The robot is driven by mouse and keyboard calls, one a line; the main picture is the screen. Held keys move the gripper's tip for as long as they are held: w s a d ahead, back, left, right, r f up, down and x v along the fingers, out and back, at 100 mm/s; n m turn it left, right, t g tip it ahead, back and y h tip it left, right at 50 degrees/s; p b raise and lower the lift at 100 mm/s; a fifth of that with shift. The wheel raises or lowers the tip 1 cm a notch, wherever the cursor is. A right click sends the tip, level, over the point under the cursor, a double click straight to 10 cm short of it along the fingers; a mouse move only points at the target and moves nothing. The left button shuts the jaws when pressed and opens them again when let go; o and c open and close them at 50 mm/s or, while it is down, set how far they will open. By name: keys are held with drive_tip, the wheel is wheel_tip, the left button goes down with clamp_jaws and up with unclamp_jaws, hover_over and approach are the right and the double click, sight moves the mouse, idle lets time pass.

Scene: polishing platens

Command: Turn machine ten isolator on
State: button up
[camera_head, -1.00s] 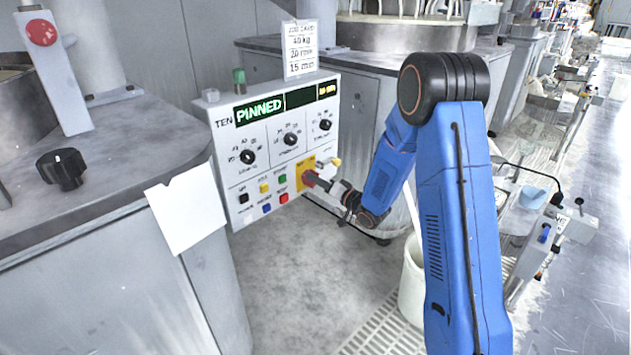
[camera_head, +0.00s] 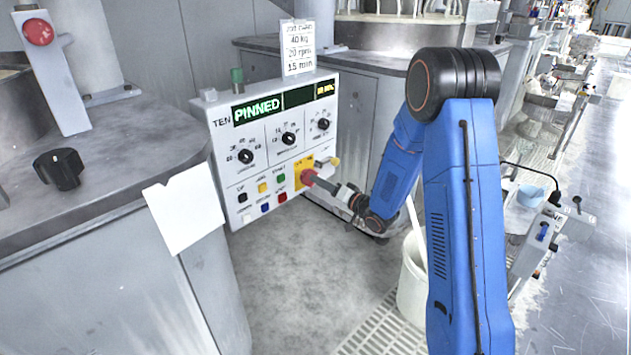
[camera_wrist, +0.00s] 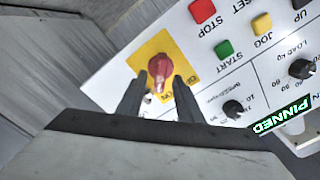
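The isolator is a red rotary knob (camera_head: 308,177) on a yellow plate (camera_head: 303,165) at the lower right of the machine ten panel (camera_head: 226,143). In the wrist view the knob (camera_wrist: 160,68) lies ahead of and between my fingertips, its ridge running roughly up and down the picture. My gripper (camera_wrist: 158,82) is open, one dark finger to each side of the knob, with no clear contact. In the head view my gripper (camera_head: 322,184) is just right of the knob.
The panel display (camera_head: 257,110) reads PINNED. Green START (camera_wrist: 224,48), yellow JOG (camera_wrist: 262,23) and red STOP (camera_wrist: 202,11) buttons sit close to the isolator. A white bucket (camera_head: 412,285) stands below my arm. A grey bench (camera_head: 100,170) is at left.

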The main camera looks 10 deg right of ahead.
drive_tip(key=v, duration=1.4)
drive_tip(key=shift+r, duration=0.1)
